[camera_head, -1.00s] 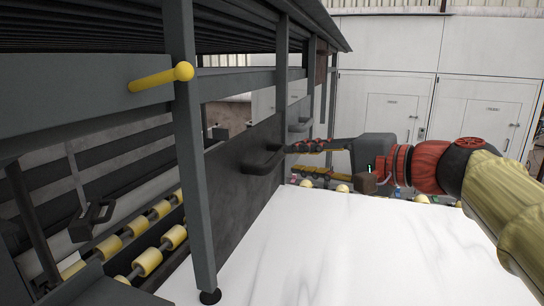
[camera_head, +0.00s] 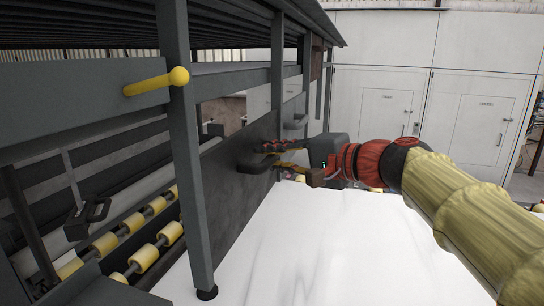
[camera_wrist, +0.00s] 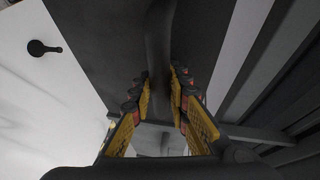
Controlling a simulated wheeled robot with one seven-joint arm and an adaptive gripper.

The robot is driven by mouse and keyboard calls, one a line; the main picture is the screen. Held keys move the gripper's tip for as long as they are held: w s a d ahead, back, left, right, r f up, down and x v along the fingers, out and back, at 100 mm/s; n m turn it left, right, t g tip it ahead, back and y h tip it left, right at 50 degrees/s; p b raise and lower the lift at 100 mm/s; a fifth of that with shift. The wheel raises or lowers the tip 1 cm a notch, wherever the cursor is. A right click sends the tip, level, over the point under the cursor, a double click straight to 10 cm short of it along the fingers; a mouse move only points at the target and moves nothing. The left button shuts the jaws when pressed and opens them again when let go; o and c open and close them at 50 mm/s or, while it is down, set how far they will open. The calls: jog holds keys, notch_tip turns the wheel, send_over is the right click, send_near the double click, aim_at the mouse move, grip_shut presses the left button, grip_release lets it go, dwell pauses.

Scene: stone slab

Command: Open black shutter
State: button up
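The black shutter (camera_head: 222,185) is a dark upright panel set in the grey frame, left of the white stone slab. It has a dark bar handle (camera_head: 258,163) jutting from its face. My gripper (camera_head: 272,156) reaches in from the right, its fingers at the handle. In the wrist view, the two yellow, red and black fingers (camera_wrist: 163,95) stand apart. The handle (camera_wrist: 160,45) lies lengthwise between them, with the shutter panel (camera_wrist: 105,50) behind. The fingers look open around the handle; any contact is hard to see.
The white slab (camera_head: 300,250) lies below my arm. White cabinets (camera_head: 410,105) line the back wall.

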grip_shut()
dwell(0.3)
notch_tip(320, 180, up, 25)
jog(key=p, duration=1.1)
jog(key=shift+f, duration=0.15)
jog(key=shift+s, duration=0.1)
jog(key=shift+o, duration=1.4)
grip_release()
